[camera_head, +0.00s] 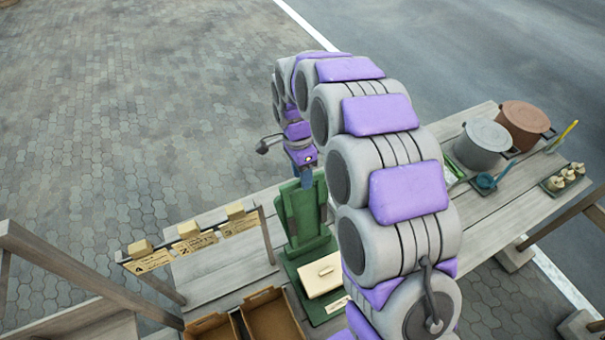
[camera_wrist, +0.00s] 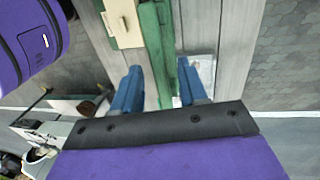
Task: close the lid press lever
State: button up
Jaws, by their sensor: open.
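The green press (camera_head: 302,225) stands on the wooden table, with an upright green part and a flat green base. A cream block with a small handle (camera_head: 320,276) lies on the base; it also shows at the top of the wrist view (camera_wrist: 122,22). My gripper (camera_head: 307,178) is at the top of the upright green part. In the wrist view my gripper (camera_wrist: 158,66) is open, with its blue fingers either side of a long green bar (camera_wrist: 152,40). I cannot tell whether either finger touches it. I cannot clearly pick out the lever from the rest of the press.
My arm hides part of the table. Two brown trays (camera_head: 272,318) sit in front of the press. A rack with labelled cards (camera_head: 190,243) stands at left. A grey pot (camera_head: 482,143), a brown pot (camera_head: 524,122) and a small dark tray (camera_head: 563,180) are at right.

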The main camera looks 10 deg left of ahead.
jog(key=shift+a+f, duration=0.3)
jog(key=shift+d+r, duration=0.1)
jog(key=shift+d, duration=0.25)
jog(key=c, duration=0.4)
grip_shut()
